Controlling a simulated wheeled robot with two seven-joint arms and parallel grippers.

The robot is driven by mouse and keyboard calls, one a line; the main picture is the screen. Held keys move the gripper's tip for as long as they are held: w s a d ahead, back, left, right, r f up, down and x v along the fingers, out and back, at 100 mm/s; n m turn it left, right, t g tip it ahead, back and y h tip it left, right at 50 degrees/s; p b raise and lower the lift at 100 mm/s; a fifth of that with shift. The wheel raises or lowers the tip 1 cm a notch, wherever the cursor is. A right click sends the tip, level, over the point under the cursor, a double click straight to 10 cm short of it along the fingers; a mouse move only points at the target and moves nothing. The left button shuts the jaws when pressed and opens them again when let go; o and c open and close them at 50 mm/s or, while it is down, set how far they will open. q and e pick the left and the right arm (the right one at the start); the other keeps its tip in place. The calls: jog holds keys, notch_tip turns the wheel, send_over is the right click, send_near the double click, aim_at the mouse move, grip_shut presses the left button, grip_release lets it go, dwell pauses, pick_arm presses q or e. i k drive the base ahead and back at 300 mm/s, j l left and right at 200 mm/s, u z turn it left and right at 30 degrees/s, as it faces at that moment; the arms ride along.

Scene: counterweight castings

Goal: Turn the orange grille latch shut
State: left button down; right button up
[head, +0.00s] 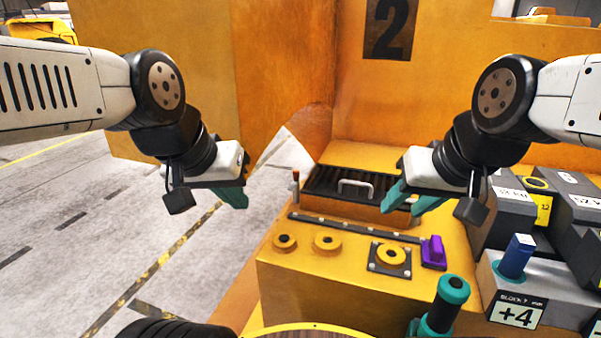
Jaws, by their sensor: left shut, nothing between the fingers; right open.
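The dark slatted grille (322,184) with a pale handle (355,186) lies in the top of the yellow machine block. A small orange-brown upright piece (295,186) stands at the grille's left end and looks like the latch; its exact setting is too small to tell. My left gripper (236,197) has teal fingers, is shut and empty, and hangs left of this piece, apart from it. My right gripper (408,200) is open and empty over the grille's right end, which it partly hides.
A dark bar (350,228) runs in front of the grille to a purple block (433,252). Orange round knobs (327,242) sit on the near ledge. A teal-topped handle (447,300), a blue peg (516,257) and grey castings crowd the right. Orange walls stand behind.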

aim_at(295, 172)
jog(key=k+l+u, duration=0.1)
jog(key=l+u, duration=0.25)
jog(key=k+l+u, duration=0.15)
jog(key=u, duration=0.2)
jog(key=k+l+u, duration=0.15)
jog(key=l+u, duration=0.15)
jog(key=l, duration=0.1)
